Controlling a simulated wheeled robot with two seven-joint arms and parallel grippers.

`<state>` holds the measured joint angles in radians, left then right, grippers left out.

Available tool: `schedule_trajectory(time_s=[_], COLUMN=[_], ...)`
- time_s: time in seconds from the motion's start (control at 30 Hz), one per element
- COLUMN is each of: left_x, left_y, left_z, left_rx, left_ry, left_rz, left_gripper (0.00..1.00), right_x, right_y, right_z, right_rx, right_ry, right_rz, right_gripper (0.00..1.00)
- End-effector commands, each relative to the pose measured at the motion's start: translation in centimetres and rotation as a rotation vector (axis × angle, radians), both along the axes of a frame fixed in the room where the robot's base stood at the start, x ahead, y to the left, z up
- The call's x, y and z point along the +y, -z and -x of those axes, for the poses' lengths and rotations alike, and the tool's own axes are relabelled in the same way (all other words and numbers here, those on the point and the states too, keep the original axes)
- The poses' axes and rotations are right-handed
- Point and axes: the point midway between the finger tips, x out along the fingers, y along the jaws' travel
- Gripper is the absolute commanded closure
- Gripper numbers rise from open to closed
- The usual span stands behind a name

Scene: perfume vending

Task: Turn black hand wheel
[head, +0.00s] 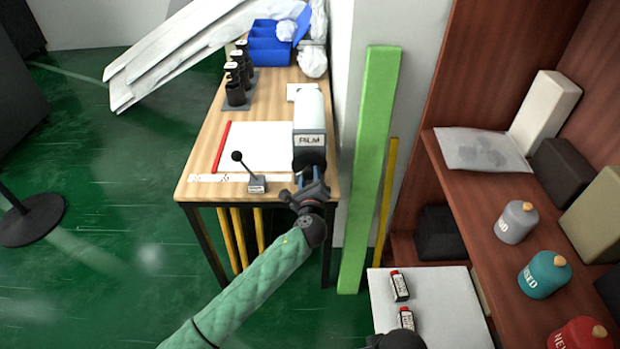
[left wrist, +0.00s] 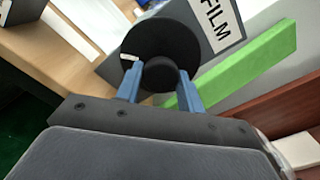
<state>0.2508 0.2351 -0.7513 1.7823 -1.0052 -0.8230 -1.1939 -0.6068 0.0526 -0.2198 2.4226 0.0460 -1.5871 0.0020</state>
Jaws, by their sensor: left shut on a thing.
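The black hand wheel (left wrist: 150,40) is a dark disc with a small white mark on its left side and a round hub. It is mounted on the front of the white machine labelled FILM (head: 309,115), at the right side of the wooden table. My left gripper (left wrist: 158,90) has its blue fingers on either side of the hub and is shut on it. In the head view the left gripper (head: 308,186) is at the machine's front end and covers most of the wheel.
A small lever with a black ball (head: 237,156) stands left of the gripper on the table (head: 205,160). Black bottles (head: 236,92) and a blue bin (head: 262,50) are further back. A green post (head: 372,150) and a wooden shelf (head: 470,205) with bottles stand to the right.

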Motion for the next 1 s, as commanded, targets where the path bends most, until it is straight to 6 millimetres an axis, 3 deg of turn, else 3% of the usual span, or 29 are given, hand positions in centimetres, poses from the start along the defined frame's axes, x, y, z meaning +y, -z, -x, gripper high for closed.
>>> schedule_trajectory(time_s=[0.2,0.23,0.33,0.67,1.0], left_x=[0.1,0.1,0.1,0.0,0.1], left_y=[-0.1,-0.1,0.0,0.1,0.2], left_z=[0.0,0.0,0.0,0.3,4.8], left_rx=[0.000,0.000,-0.001,0.000,0.001], left_ry=[-0.001,-0.001,-0.001,0.000,0.000], left_rz=[-0.001,-0.001,-0.001,-0.001,0.000], left_gripper=[0.85,0.58,0.41,0.41,0.41], right_x=[0.0,-0.1,-0.1,-0.1,1.0], right_y=[-0.1,-0.1,-0.1,-0.1,1.2], right_z=[0.0,0.0,0.0,-0.1,-0.6], right_rx=[-0.001,-0.001,-0.001,-0.003,-0.032], right_ry=[-0.002,-0.002,-0.002,-0.002,-0.009], right_rz=[0.001,0.001,0.003,0.002,-0.023], right_gripper=[1.00,1.00,1.00,1.00,1.00])
